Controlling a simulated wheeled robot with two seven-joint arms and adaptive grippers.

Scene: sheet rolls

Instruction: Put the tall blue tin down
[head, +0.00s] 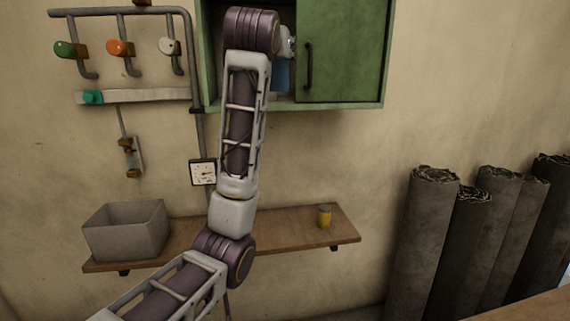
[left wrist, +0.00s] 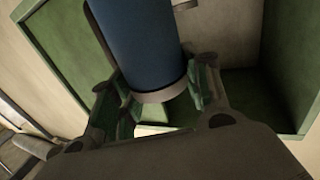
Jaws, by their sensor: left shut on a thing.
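The tall blue tin (left wrist: 137,45) fills the upper middle of the left wrist view, with a pale rim at its near end. My left gripper (left wrist: 158,85) is shut on it, one finger on each side. In the head view, a strip of the tin (head: 281,76) shows in the opening of the green wall cabinet (head: 243,104), beside the green door (head: 345,55). My left arm hides most of the opening and most of the gripper there. I cannot tell whether the tin touches the cabinet floor. My right gripper is not in view.
Below the cabinet, a wooden shelf (head: 290,236) holds a grey bin (head: 125,232) and a small yellow tin (head: 324,216). Pipes with valves and a gauge (head: 203,173) are on the wall at left. Several dark sheet rolls (head: 422,245) stand at right.

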